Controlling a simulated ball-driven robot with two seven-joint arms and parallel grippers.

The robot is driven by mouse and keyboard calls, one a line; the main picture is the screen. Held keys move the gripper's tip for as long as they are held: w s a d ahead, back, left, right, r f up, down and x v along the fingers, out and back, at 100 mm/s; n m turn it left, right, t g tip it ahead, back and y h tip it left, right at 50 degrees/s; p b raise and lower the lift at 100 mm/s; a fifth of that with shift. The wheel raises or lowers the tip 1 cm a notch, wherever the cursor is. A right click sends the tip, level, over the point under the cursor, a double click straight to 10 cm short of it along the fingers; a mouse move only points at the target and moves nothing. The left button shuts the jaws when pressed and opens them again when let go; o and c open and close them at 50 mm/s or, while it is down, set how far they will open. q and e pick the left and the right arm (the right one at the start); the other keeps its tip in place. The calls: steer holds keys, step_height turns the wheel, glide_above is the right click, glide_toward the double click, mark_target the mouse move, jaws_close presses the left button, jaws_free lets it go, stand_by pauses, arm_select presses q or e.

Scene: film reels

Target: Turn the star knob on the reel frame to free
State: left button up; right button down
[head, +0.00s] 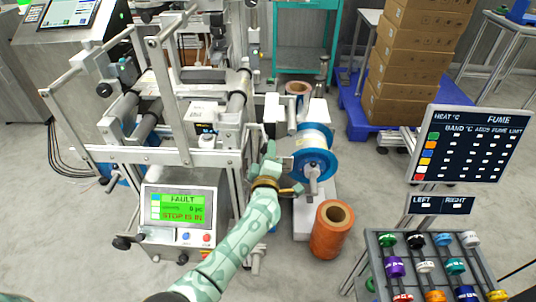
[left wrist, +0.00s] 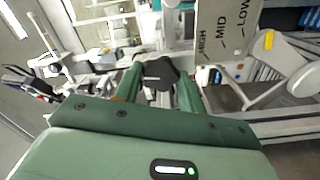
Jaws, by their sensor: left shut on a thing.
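My left gripper (head: 270,152) reaches up from the bottom of the head view to the right side of the reel frame (head: 170,156). In the left wrist view, the black star knob (left wrist: 160,74) sits between the two green fingers (left wrist: 158,88), which are shut on it. In the head view the knob is hidden behind my gripper. A plate (left wrist: 226,30) marked HIGH, MID and LOW shows beside the knob in the left wrist view; I cannot tell which mark the knob points to. My right gripper is not in view.
A blue-flanged reel (head: 314,164) stands close to the right of my gripper, with an orange roll (head: 331,232) on the floor below. A panel (head: 180,208) reads FAULT and STOP IS IN. A rack of coloured spools (head: 374,240) and a display (head: 470,142) stand at right.

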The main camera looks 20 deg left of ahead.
arm_select(q)
steer(key=shift+f, duration=0.15)
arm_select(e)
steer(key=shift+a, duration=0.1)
arm_select(q)
steer(key=o, duration=1)
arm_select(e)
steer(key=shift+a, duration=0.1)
arm_select(q)
steer(key=shift+s, duration=0.1)
steer(key=shift+p+v, duration=3.35)
steer(key=shift+v, duration=4.75)
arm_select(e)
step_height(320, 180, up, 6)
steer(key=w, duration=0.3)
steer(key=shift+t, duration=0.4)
